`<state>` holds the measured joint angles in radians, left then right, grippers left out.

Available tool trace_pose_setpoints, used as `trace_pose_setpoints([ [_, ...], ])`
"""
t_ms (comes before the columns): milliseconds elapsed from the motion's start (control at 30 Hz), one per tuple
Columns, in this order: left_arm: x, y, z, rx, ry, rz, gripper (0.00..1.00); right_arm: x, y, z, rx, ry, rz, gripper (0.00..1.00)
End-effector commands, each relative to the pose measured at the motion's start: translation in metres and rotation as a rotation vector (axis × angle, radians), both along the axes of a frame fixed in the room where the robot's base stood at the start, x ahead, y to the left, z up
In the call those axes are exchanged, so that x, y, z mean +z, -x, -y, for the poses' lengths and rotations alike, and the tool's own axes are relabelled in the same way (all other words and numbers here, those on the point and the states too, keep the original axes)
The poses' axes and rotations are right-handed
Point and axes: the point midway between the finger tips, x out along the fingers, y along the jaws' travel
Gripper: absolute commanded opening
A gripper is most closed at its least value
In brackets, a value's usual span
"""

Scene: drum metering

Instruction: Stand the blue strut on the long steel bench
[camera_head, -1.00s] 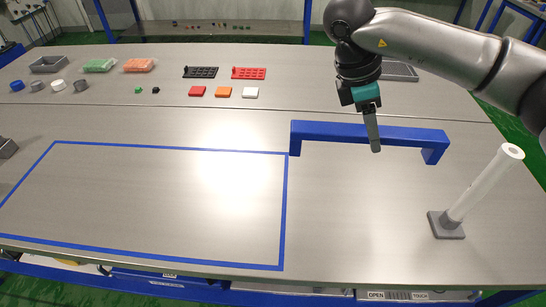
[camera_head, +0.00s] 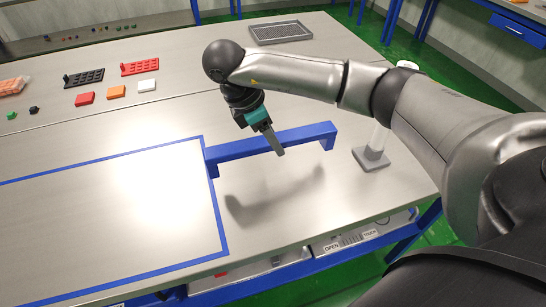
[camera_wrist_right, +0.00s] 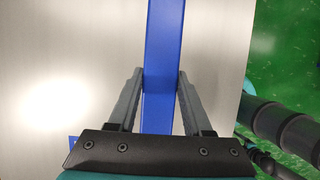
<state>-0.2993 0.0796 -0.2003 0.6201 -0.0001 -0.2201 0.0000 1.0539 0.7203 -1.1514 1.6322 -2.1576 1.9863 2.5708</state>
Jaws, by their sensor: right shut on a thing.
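The blue strut (camera_head: 305,136) is a long bar with a short leg at each end, legs pointing down. It is level above the long steel bench (camera_head: 330,215), with a separate dark shadow on the steel below. My right gripper (camera_head: 279,152) is shut on the bar near its middle. In the right wrist view the strut (camera_wrist_right: 163,50) runs lengthwise between the two fingers (camera_wrist_right: 160,85). My left gripper is not in view.
Blue tape (camera_head: 216,200) outlines an area at left. A grey base (camera_head: 371,158) with a white post, partly hidden by my right arm, stands right of the strut. A grey tray (camera_head: 281,32), a red rack (camera_head: 140,68) and small blocks lie farther back. The front middle is clear.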

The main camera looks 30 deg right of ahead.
Motion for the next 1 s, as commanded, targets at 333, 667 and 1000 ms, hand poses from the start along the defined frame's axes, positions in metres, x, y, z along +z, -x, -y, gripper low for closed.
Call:
trace_pose_setpoints([
  [333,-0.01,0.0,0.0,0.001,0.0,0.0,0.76,-0.05,0.0,0.0,0.0,0.0,0.001,0.0],
  [667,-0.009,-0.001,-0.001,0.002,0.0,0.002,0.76,-0.052,0.0,0.0,0.002,-0.001,-0.001,0.6],
  [1000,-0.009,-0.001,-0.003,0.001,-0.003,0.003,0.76,-0.052,0.0,0.0,0.001,0.0,0.0,0.8],
])
